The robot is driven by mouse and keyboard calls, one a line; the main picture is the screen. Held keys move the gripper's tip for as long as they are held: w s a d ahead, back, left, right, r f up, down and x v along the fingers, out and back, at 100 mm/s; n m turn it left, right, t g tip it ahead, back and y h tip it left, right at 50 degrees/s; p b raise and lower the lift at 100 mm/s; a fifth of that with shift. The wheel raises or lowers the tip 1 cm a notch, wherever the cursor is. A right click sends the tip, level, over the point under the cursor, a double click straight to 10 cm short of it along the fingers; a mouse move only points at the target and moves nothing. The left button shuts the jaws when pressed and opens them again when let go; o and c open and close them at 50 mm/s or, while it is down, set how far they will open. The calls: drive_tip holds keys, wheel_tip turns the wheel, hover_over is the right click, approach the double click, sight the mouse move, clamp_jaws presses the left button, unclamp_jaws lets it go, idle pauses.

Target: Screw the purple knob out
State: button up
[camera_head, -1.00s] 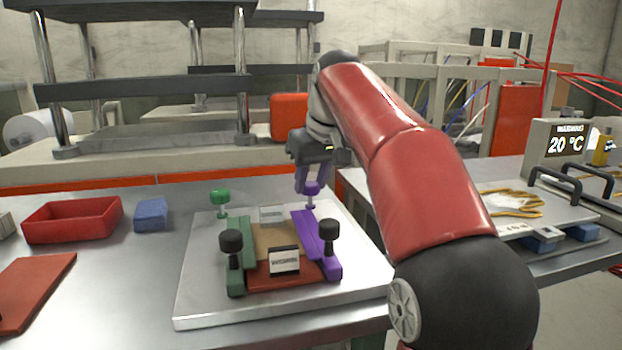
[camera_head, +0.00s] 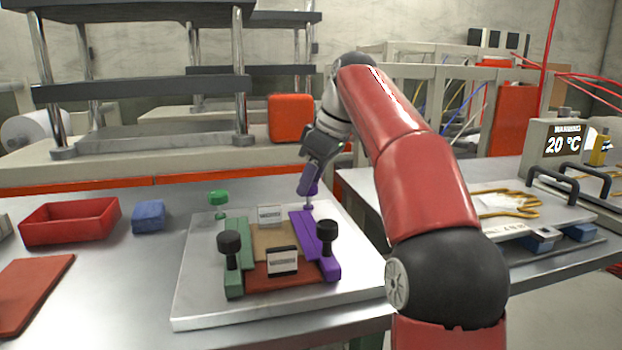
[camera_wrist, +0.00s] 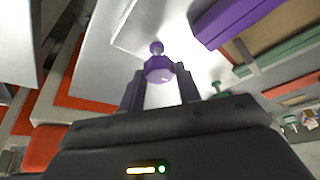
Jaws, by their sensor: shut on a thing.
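The purple knob (camera_wrist: 159,69) is between the two fingers of my gripper (camera_wrist: 160,84) in the wrist view. A short stem and a small purple collar (camera_wrist: 156,47) show beyond its head. In the head view my gripper (camera_head: 309,186) is shut on the knob at the back right of the light metal plate (camera_head: 200,305), beside the far end of the purple bar (camera_head: 306,226). The fingers hide most of the knob there, and the collar (camera_head: 308,207) shows just below them. I cannot tell how far the stem sits in the plate.
A green knob (camera_head: 218,198) stands at the plate's back left. Two black knobs (camera_head: 229,241) (camera_head: 326,231) stand on the green and purple bars. A red tray (camera_head: 70,222) and blue block (camera_head: 148,216) lie to the left. A press (camera_head: 150,88) stands behind.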

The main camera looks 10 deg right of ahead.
idle(0.4)
drive_tip(key=o, duration=1)
drive_tip(key=shift+s+r, duration=0.1)
